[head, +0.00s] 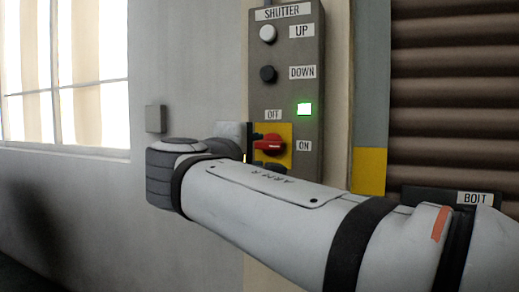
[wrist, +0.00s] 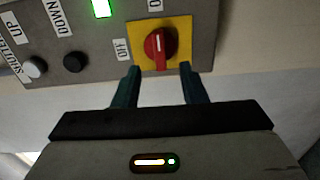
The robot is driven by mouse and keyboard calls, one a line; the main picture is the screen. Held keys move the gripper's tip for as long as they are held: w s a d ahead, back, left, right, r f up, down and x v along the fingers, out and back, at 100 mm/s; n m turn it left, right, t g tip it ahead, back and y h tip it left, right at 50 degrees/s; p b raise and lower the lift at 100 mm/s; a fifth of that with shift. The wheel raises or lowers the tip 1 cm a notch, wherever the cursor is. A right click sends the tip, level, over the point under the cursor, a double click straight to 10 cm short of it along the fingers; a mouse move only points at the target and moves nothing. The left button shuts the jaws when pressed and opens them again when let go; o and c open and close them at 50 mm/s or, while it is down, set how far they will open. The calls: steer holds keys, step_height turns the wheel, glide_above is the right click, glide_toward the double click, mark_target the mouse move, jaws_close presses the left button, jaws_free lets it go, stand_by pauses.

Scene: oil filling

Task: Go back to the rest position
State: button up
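The red rotary knob (head: 270,143) sits on a yellow plate (head: 287,131) low on the shutter control box, between the OFF and ON labels. It also shows in the wrist view (wrist: 158,48), its white mark toward the picture's top. My gripper (wrist: 160,68) is open and empty, its two dark fingers spread below the knob in that view. I see no clear contact with the knob. In the head view my arm covers most of the gripper; a dark finger shows just left of the knob.
The grey control box (head: 262,92) carries a white UP button (head: 267,34), a dark DOWN button (head: 268,73) and a lit green lamp (head: 304,109). A window (head: 65,75) is left, beyond bare wall.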

steer(key=s+d+f+m+g+p, duration=0.25)
steer(key=d+g+p, duration=0.25)
steer(key=d+p, duration=0.35)
steer(key=s+d+f+m+g+p, duration=0.1)
steer(key=d+f+m+g+p, duration=0.25)
steer(key=d+p, duration=0.5)
steer(key=s+d+f+m+g+y+p, duration=0.1)
steer(key=s+m+g+y+p, duration=0.5)
steer(key=s+p, duration=0.8)
steer(key=m+p, duration=0.1)
steer(key=p, duration=0.2)
steer(key=shift+s+d+f+m, duration=0.15)
steer(key=shift+d+f+m, duration=0.05)
steer(key=shift+d+m, duration=0.2)
